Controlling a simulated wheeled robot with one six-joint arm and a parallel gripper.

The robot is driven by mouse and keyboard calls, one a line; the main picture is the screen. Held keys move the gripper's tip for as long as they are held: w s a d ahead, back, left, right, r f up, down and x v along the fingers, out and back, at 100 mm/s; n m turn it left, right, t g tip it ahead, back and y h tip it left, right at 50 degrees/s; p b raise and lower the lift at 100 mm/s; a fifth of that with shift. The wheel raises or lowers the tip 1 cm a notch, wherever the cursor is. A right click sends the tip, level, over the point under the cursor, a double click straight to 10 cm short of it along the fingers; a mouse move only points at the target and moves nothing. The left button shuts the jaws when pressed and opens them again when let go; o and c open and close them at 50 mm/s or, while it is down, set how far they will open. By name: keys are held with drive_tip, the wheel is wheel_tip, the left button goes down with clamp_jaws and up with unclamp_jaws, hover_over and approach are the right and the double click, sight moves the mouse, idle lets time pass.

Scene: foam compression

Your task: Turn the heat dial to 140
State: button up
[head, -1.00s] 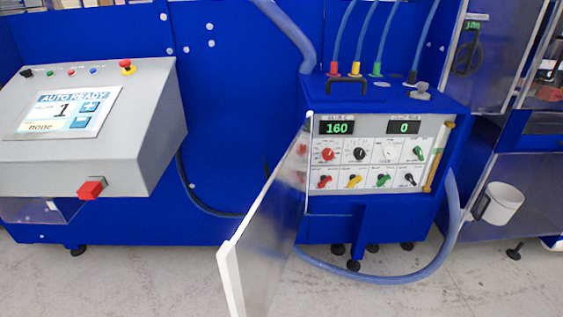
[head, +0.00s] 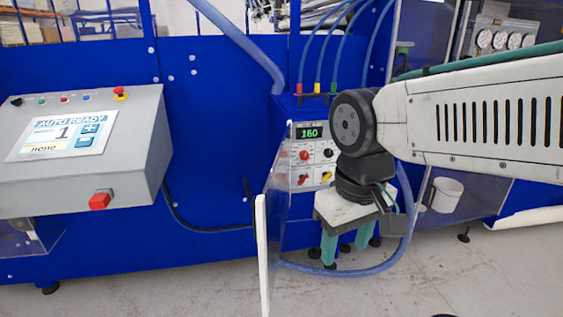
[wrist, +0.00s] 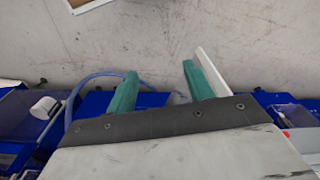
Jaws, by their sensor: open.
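The dial labels are too small to read. My gripper (head: 346,246) hangs in front of the lower part of the box, green fingers pointing down, open and empty.
The box's door (head: 262,235) stands open, its edge towards me, just left of my fingers. A blue hose (head: 375,265) loops below the box. A grey console (head: 90,150) stands at the left. A white cup (head: 446,194) hangs at the right.

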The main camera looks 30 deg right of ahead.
drive_tip(key=w+d+f+m+t, duration=0.1)
drive_tip(key=w+d+f, duration=0.3)
drive_tip(key=w+f, duration=0.3)
drive_tip(key=w+d+f+m+t, duration=0.1)
drive_tip(key=w+d+f, duration=0.35)
drive_tip(key=w, duration=0.35)
drive_tip(key=m+t+h, duration=0.3)
drive_tip(key=t+h, duration=0.2)
drive_tip(key=t, duration=1)
approach(305, 156)
drive_tip(key=w, duration=0.2)
drive_tip(key=shift+n, duration=0.3)
drive_tip(key=x, duration=0.7)
drive_tip(key=shift+s+d, duration=0.1)
drive_tip(key=shift+d, duration=0.15)
